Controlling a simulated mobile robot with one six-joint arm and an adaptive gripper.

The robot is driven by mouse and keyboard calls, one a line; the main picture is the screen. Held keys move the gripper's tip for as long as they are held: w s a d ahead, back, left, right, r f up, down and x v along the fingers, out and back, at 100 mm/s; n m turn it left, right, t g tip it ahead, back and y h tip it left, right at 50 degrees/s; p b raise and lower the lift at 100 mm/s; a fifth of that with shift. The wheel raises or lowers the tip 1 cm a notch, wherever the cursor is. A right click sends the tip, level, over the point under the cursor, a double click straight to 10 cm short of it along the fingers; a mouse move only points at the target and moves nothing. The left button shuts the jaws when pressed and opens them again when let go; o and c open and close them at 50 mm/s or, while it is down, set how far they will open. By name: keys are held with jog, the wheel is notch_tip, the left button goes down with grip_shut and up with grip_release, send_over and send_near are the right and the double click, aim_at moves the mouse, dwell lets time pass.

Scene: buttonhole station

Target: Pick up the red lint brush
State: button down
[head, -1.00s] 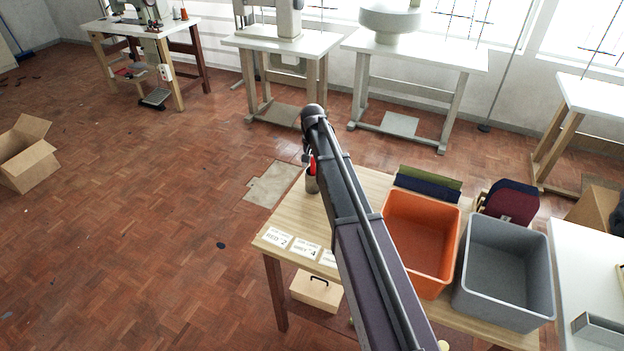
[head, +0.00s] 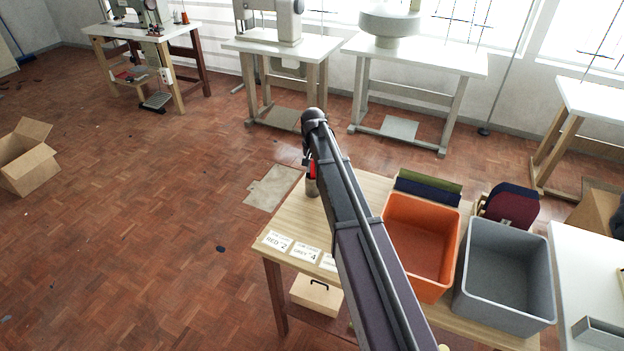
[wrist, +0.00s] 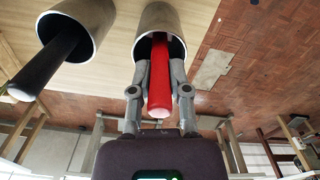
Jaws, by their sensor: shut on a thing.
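The brush's other end is hidden inside the cup. In the head view a bit of the red handle (head: 312,171) and the cup (head: 311,187) show beside my arm, which hides most of my gripper.
A second cup (wrist: 88,22) with a black handle (wrist: 48,68) stands close by. On the wooden table (head: 290,222) are label cards (head: 277,241), an orange bin (head: 423,205), a grey bin (head: 505,316) and folded cloth (head: 428,186). Open floor lies left of the table.

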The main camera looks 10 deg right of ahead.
jog(key=shift+r, duration=0.15)
notch_tip(320, 180, up, 18)
jog(key=p, duration=1.8)
jog(key=shift+a, duration=0.1)
dwell(0.4)
